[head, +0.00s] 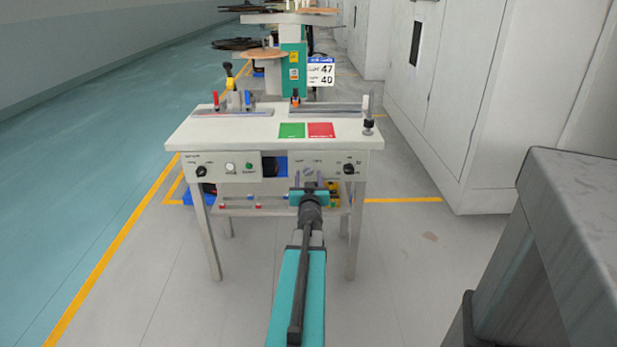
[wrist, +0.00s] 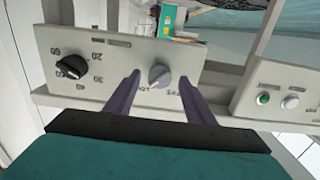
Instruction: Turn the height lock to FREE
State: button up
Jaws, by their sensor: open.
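The grey knob (wrist: 159,75) is on a light control panel (wrist: 110,62) in the wrist view, with two small labels beside it that I cannot read surely. I take it to be the height lock. Its raised grip looks slanted; which label it points to is unclear. My gripper (wrist: 160,79) is open, with one dark finger on each side of the knob in the picture; contact cannot be told. In the head view the grey knob (head: 308,172) shows small on the table's front, just above my gripper (head: 309,191).
A black numbered knob (wrist: 70,66) sits on the same panel, left in the wrist view. Another panel (wrist: 290,98) has a green and a white button. The white table (head: 250,130) bears green and red pads. A grey block (head: 570,220) stands at the right.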

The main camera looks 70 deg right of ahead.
jog(key=shift+x, duration=0.75)
jog(key=c, duration=1.1)
jog(key=shift+o, duration=0.2)
